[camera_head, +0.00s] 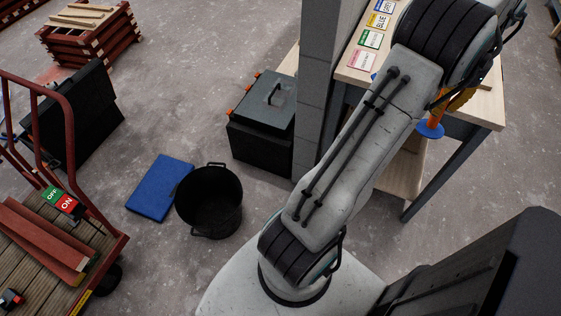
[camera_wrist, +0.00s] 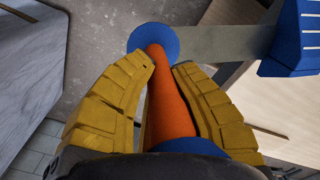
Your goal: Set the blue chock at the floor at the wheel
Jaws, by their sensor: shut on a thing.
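My gripper (camera_wrist: 163,68) has its yellow fingers around an orange rod-like handle (camera_wrist: 170,102) with a blue disc (camera_wrist: 153,40) at its far end. In the head view, my gripper (camera_head: 455,103) is beside the workbench, and the blue disc (camera_head: 430,129) shows below it. A blue block with pale stripes (camera_wrist: 297,40) is at the upper right of the wrist view, apart from the fingers; I cannot tell for sure whether it is the chock. The black wheel (camera_head: 107,277) of the red cart is at lower left, partly hidden by the deck.
The red cart (camera_head: 105,248) carries reddish battens (camera_head: 42,240). A black bucket (camera_head: 209,200), a flat blue thing (camera_head: 160,187) and a black box (camera_head: 262,118) stand on the floor. A grey pillar (camera_head: 325,80) rises beside the workbench (camera_head: 482,108). Floor between cart and bucket is partly clear.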

